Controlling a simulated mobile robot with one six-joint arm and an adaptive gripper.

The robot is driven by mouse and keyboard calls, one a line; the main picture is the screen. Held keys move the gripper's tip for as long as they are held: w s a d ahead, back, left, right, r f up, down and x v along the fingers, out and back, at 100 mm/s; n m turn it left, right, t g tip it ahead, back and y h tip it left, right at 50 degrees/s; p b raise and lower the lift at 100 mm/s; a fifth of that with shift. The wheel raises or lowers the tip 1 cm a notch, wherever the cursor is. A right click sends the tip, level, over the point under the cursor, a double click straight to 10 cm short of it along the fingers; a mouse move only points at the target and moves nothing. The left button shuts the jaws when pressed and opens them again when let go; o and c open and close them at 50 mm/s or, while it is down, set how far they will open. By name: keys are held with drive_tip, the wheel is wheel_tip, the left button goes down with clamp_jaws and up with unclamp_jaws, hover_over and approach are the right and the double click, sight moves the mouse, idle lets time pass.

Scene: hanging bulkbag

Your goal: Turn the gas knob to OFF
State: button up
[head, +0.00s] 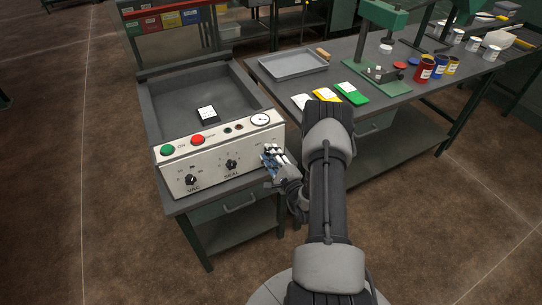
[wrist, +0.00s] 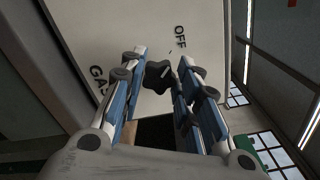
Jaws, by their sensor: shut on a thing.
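The gas knob (wrist: 157,78) is a dark lobed knob on the cream panel (wrist: 120,40) of the machine. In the wrist view it sits between the two blue-and-grey fingers of my gripper (wrist: 161,66), which is shut on it. The word OFF and a short tick are printed beyond the knob, toward the upper right. The word GAS, partly hidden by the left finger, is at the left. I cannot tell clearly where the knob's pointer stands. In the head view my gripper (head: 271,157) is at the panel's right end and hides the knob.
The same panel carries a VAC knob (head: 191,179), a SEAL knob (head: 232,164), a green button (head: 168,149), a red button (head: 198,139) and a round gauge (head: 261,120). A workbench with a grey tray (head: 293,65) and paint cans stands at the right.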

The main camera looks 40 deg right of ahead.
idle(0.4)
drive_tip(key=o, duration=1.1)
drive_tip(key=shift+c, duration=0.2)
drive_tip(key=v, duration=1.2)
